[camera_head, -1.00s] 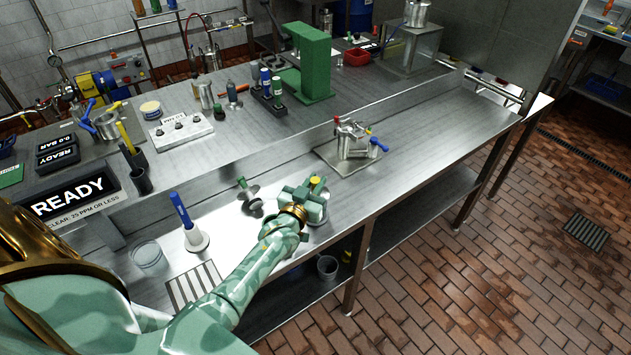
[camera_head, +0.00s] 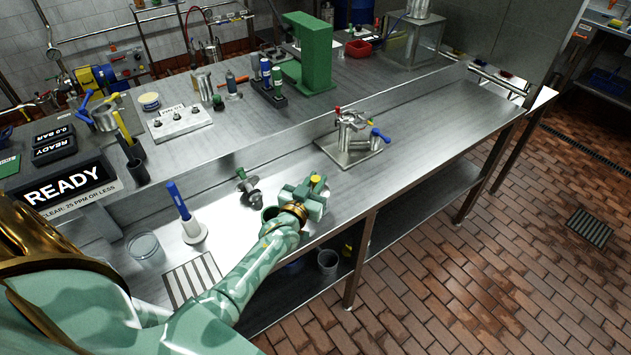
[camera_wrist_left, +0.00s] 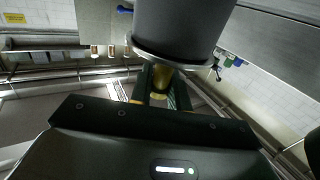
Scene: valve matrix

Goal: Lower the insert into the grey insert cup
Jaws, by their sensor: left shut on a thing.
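My left gripper (camera_head: 314,187) is over the front edge of the steel bench, with a yellow cap (camera_head: 317,180) showing on top. In the left wrist view its fingers (camera_wrist_left: 160,88) are shut around a brass-coloured stem (camera_wrist_left: 158,80), which I take for the insert. A large dark grey cylinder (camera_wrist_left: 182,25) with a metal rim stands right at the fingertips. I cannot tell whether it is the insert's body or the grey insert cup. The gripper hides this spot in the head view. My right gripper is not in view.
Left of the gripper stand a metal part with a green top (camera_head: 248,187) and a blue-handled tool on a white base (camera_head: 181,208). A valve assembly (camera_head: 352,130) stands on a plate to the right. Another grey cup (camera_head: 327,261) is below the bench top.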

